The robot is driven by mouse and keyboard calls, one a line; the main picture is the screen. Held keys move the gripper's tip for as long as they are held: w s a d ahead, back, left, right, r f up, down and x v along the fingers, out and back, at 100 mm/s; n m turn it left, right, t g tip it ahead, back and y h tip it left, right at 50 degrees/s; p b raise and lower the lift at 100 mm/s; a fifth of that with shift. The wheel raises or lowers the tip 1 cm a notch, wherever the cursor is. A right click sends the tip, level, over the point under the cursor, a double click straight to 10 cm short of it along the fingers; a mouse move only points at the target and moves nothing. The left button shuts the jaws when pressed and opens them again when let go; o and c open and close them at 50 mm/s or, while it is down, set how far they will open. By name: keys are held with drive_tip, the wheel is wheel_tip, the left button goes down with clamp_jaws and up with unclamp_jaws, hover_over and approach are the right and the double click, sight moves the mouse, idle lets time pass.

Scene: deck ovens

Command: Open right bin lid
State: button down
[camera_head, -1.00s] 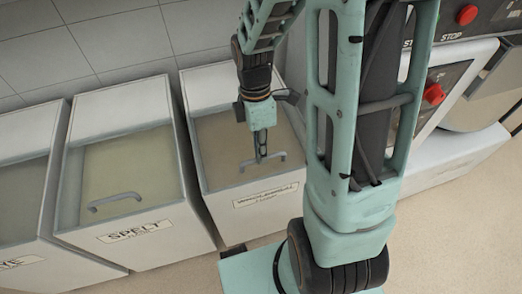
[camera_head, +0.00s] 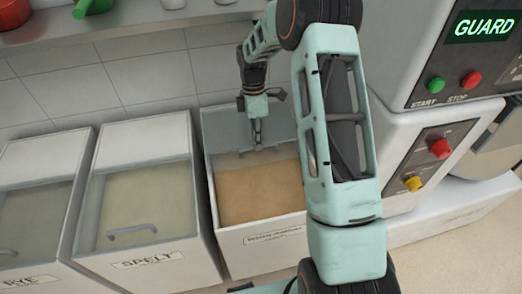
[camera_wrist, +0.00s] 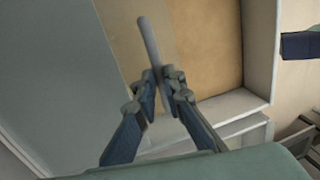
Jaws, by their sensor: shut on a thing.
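The right bin (camera_head: 258,247) stands with its lid (camera_head: 225,128) raised and tilted back toward the wall. Brown flour-like contents (camera_head: 255,190) show in the open front part of the bin. My gripper (camera_head: 257,143) is shut on the lid's handle (camera_head: 276,149) at the raised edge. In the wrist view my gripper (camera_wrist: 164,80) closes around the grey handle bar (camera_wrist: 149,38), with the lid (camera_wrist: 60,65) at left and the bin's contents (camera_wrist: 207,40) beyond. The label on the bin's front is too small to read.
The spelt bin (camera_head: 150,262) and the rye bin (camera_head: 40,278) stand to the left with lids down. A tiled wall (camera_head: 60,100) and a shelf (camera_head: 130,35) are behind. A machine with buttons (camera_head: 440,150) stands close at right.

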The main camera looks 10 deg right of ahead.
drive_tip(key=shift+w, duration=1.3)
drive_tip(key=c, duration=2)
unclamp_jaws()
drive_tip(key=shift+s, duration=0.1)
